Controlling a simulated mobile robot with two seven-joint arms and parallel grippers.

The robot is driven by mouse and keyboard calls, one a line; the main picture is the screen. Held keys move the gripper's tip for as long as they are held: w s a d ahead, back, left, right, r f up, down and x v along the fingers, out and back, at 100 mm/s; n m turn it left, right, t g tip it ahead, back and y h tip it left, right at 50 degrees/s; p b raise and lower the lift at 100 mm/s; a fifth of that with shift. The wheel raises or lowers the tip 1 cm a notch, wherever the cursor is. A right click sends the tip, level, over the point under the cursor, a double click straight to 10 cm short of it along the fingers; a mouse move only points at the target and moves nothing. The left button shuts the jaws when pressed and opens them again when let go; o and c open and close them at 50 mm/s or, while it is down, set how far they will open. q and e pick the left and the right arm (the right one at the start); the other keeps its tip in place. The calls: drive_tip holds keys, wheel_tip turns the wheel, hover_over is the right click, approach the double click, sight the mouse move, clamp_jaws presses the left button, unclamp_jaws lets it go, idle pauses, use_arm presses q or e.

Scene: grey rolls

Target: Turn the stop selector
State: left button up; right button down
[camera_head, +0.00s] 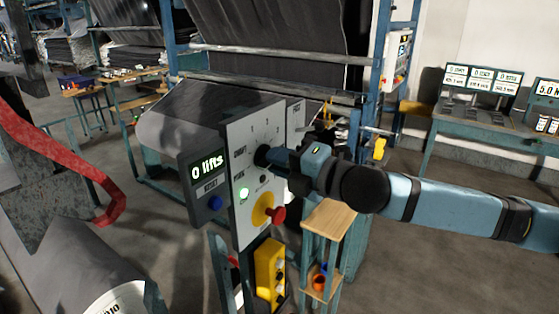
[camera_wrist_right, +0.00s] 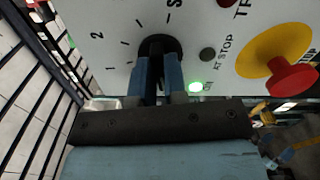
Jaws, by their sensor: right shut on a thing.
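The stop selector (camera_wrist_right: 160,42) is a round black knob on a light grey panel (camera_head: 244,130), ringed by marks, with a "1" and "2" legible in the right wrist view. My right gripper (camera_head: 268,156) reaches the panel from the right and is shut on the selector. In the right wrist view, its two blue fingers (camera_wrist_right: 158,72) sit either side of the knob's dark grip. The fingers hide part of the knob, so its exact pointing is hard to read. My left gripper is not in view.
Below the selector are a lit green lamp (camera_head: 244,194) and a red mushroom button (camera_head: 277,214) on a yellow disc. A display (camera_head: 207,167) reads "0 lifts", above a blue button (camera_head: 215,203). A small wooden-topped stand (camera_head: 330,217) is under my right arm. A red curved bar (camera_head: 75,160) is at left.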

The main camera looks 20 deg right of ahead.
drive_tip(key=c, duration=1.2)
unclamp_jaws()
drive_tip(key=shift+o, duration=0.2)
drive_tip(key=b+v, duration=0.4)
drive_tip(key=v, duration=0.9)
drive_tip(key=shift+s+d, duration=0.25)
drive_tip(key=shift+s, duration=0.05)
